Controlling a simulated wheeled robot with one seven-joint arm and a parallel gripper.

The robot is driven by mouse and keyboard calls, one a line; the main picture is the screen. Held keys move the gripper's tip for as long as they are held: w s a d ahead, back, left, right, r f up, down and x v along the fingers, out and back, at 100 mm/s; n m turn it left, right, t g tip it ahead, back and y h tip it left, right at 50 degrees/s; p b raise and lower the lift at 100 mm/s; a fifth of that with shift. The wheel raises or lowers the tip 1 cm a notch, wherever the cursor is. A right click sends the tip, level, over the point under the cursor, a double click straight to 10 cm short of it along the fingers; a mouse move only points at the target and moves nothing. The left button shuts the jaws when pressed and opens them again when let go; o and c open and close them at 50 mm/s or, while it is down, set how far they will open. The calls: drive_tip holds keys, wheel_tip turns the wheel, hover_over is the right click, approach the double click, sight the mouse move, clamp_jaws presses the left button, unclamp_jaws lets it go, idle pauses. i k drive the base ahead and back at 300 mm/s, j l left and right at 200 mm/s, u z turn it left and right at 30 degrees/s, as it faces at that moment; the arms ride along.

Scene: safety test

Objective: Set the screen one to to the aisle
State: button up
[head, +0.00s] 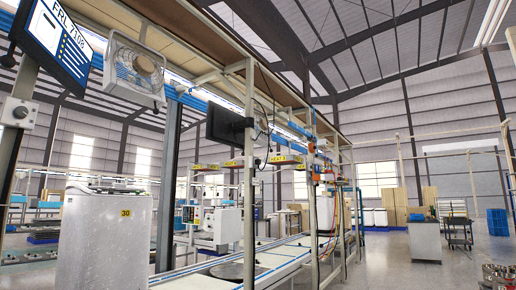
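A lit screen (54,40) hangs at the upper left, tilted, with "FRL 7108" and blue and white lines on its face. A second, dark screen (226,125) is mounted on a post of the assembly line near the middle, turned at an angle so its face looks left. I cannot tell which one the task calls screen one. Open grey floor (405,272) that looks like an aisle lies to the right of the line. My gripper is not in view.
A white machine marked 30 (104,238) stands at the left, below a caged fan (134,70). The conveyor (275,258) runs into the distance among metal posts. A grey cabinet (426,241), a cart (458,232) and blue crates (497,222) stand at the right.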

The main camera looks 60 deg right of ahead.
sight(225, 127)
drive_tip(key=z, duration=1.8)
drive_tip(key=i+l+z, duration=0.2)
drive_tip(key=i, duration=0.15)
drive_tip(key=i+l+z, duration=0.2)
drive_tip(key=i, duration=0.15)
drive_tip(key=i+z, duration=0.4)
drive_tip(key=i, duration=1.55)
drive_tip(key=i+l+u, duration=0.1)
drive_tip(key=i+u, duration=0.3)
drive_tip(key=i+l+u, duration=0.3)
drive_tip(key=i+u, duration=0.15)
drive_tip(key=i+l+u, duration=0.4)
drive_tip(key=i+l, duration=0.05)
drive_tip(key=i, duration=0.05)
